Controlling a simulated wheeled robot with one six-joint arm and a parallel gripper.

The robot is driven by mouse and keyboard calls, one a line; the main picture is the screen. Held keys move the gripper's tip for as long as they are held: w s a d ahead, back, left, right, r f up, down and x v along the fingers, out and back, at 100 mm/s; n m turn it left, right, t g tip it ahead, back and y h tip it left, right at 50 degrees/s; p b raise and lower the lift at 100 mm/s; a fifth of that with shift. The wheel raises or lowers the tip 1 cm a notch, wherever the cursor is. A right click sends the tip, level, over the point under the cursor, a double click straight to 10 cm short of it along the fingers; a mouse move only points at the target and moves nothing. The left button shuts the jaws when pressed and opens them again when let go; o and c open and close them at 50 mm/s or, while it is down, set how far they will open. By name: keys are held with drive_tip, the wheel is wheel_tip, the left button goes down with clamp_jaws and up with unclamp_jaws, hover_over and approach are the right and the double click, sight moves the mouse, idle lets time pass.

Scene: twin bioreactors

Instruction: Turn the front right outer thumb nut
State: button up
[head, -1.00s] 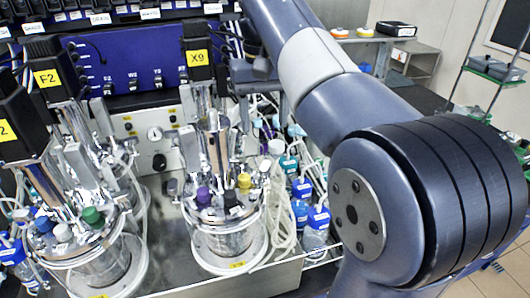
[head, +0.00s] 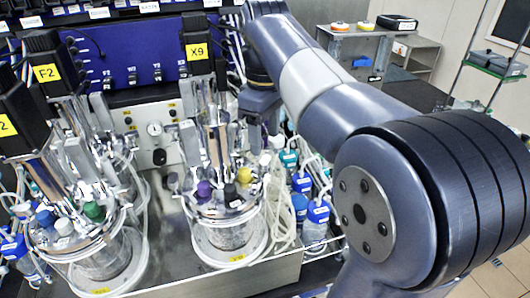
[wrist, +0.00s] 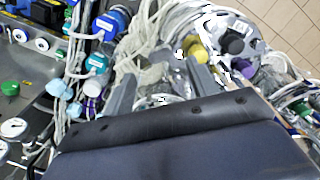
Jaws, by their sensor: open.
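The right bioreactor (head: 228,238), labelled X9, is a glass vessel with a metal head plate carrying purple, black and yellow caps. Its head plate also shows in the wrist view, with the yellow cap (wrist: 196,48) and black cap (wrist: 235,45). My gripper (wrist: 160,88) is open, its two grey fingers reaching toward the vessel's top among pale tubing. In the head view it hangs just right of the vessel's upper metalwork, partly behind my arm. I cannot pick out the front right outer thumb nut for sure; the fingers and tubing clutter that area. Nothing shows clearly between the fingers.
The left bioreactor (head: 95,262) stands close by. Blue-capped bottles (head: 317,218) and loose looped tubing crowd the right side of the X9 vessel. A blue control panel (head: 125,60) is behind. A metal tray (head: 262,262) edges the front. Open floor lies far right.

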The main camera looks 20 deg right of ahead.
sight(265, 159)
drive_tip(key=shift+f, duration=2.65)
drive_tip(key=shift+c, duration=0.3)
drive_tip(key=c, duration=0.9)
drive_tip(key=shift+c, duration=0.2)
drive_tip(key=m, duration=0.4)
drive_tip(key=shift+m, duration=2.3)
